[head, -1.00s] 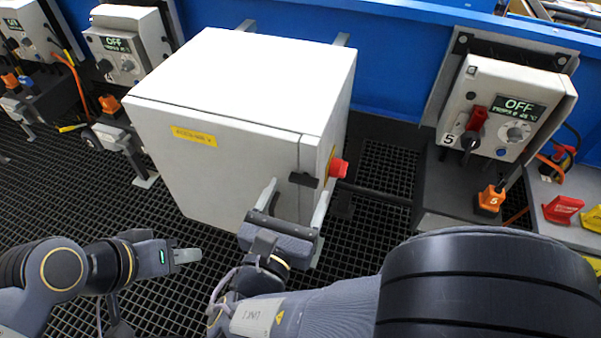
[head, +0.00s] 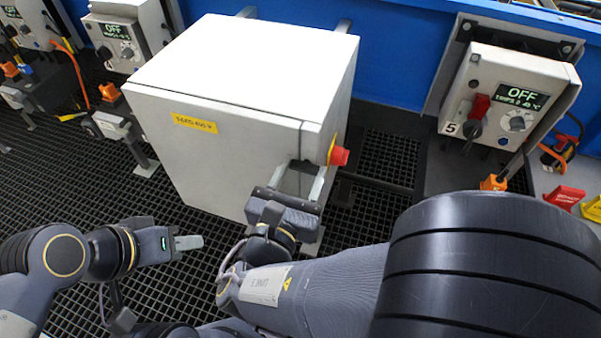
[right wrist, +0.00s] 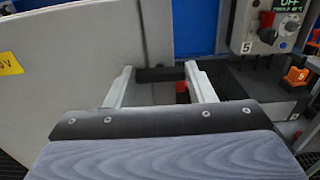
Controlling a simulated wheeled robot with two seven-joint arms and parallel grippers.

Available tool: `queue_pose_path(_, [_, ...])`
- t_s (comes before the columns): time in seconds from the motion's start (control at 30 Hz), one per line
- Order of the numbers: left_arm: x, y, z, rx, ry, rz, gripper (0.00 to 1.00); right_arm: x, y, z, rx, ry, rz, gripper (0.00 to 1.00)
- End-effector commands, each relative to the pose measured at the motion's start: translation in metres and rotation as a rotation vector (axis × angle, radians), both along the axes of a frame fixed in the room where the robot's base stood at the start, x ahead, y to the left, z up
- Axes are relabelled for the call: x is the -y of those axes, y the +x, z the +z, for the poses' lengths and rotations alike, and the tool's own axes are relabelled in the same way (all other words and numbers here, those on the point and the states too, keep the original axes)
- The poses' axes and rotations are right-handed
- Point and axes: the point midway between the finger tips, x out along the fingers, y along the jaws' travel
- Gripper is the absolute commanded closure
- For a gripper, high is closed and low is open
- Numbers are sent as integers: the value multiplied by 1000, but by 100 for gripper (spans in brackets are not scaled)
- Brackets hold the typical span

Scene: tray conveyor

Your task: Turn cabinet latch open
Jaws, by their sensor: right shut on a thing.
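The cabinet is a light grey box (head: 245,70) with a yellow label (head: 195,123) on its front door. A red knob on a yellow plate (head: 339,156) is on its right side. My right gripper (head: 308,168) is at the door's right edge, its two fingers apart with a dark bar, seemingly the latch (right wrist: 158,74), between the tips in the right wrist view. In the head view the latch is hard to make out at the fingertips. My left gripper (head: 188,242) is low on the left, away from the cabinet; its finger opening does not show clearly.
Control box 5 (head: 515,95) with an OFF display stands to the right, an orange connector (head: 494,182) below it. More OFF boxes (head: 125,40) stand at the left. A blue wall (head: 395,50) runs behind. Dark grating (head: 60,180) covers the floor.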

Motion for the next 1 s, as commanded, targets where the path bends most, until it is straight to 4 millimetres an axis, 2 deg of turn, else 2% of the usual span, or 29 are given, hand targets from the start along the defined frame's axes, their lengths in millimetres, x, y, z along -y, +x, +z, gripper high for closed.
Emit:
queue_pose_path(0.37, [0,0,-13,0,0,0,64,1,0,-3,46,152,-1,74])
queue_pose_path(1.0, [0,0,-69,0,0,0,64,3,-1,-7,231,720,-1,74])
